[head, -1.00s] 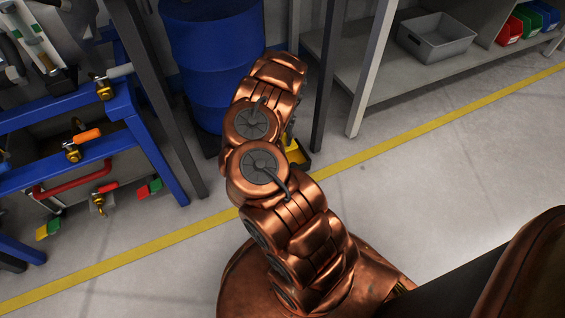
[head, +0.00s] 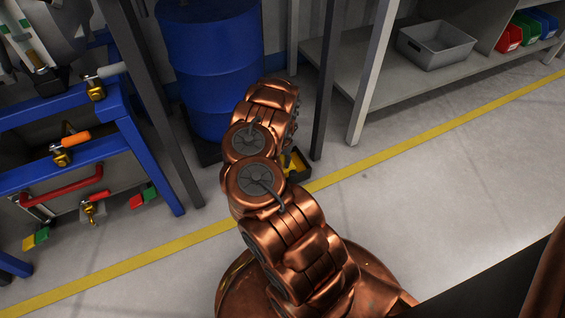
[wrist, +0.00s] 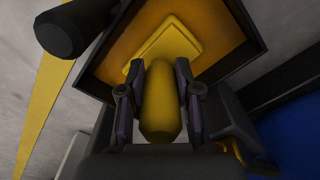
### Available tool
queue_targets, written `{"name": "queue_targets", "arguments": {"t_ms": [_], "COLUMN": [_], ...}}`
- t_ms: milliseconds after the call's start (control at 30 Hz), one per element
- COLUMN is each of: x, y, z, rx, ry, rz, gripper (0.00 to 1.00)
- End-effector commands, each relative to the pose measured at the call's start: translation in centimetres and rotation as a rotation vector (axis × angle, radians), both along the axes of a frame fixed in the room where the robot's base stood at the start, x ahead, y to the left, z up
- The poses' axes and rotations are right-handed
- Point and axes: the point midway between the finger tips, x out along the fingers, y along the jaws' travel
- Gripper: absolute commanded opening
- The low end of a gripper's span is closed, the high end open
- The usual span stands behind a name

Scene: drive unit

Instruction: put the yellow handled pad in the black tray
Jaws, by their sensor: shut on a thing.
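The yellow handled pad (wrist: 163,45) shows in the wrist view, with its upright handle (wrist: 160,105) between the two fingers of my gripper (wrist: 163,92). My gripper is shut on this handle. The pad's flat plate lies within the outline of the black tray (wrist: 247,22), over its orange-brown floor. I cannot tell whether the plate touches the tray floor. In the head view, my copper arm hides the gripper and much of the tray (head: 304,173). A bit of yellow (head: 288,164) shows inside the tray.
A blue drum (head: 212,65) stands behind the tray. Dark rack posts (head: 328,80) rise close by, and a grey shelf holds a grey bin (head: 436,45). A blue frame with clamps (head: 120,130) is at left. The floor at right is clear.

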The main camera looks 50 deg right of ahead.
Motion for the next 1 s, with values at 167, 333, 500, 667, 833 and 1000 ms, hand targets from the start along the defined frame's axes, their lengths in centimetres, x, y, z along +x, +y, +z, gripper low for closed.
{"name": "queue_targets", "arguments": {"t_ms": [167, 333, 500, 667, 833, 1000], "x": [0.0, 0.0, 0.0, 0.0, 0.1, 0.2], "y": [0.0, 0.0, 0.0, 0.0, 0.0, 0.0], "z": [-0.2, -0.2, -0.2, -0.2, 0.4, 2.9], "rx": [0.000, 0.000, 0.000, 0.000, 0.000, -0.001], "ry": [0.000, 0.000, 0.000, 0.000, -0.001, -0.005], "rz": [0.000, 0.000, 0.000, 0.000, 0.000, -0.001], "gripper": [0.00, 0.47, 0.58, 0.58, 0.58, 0.58]}}
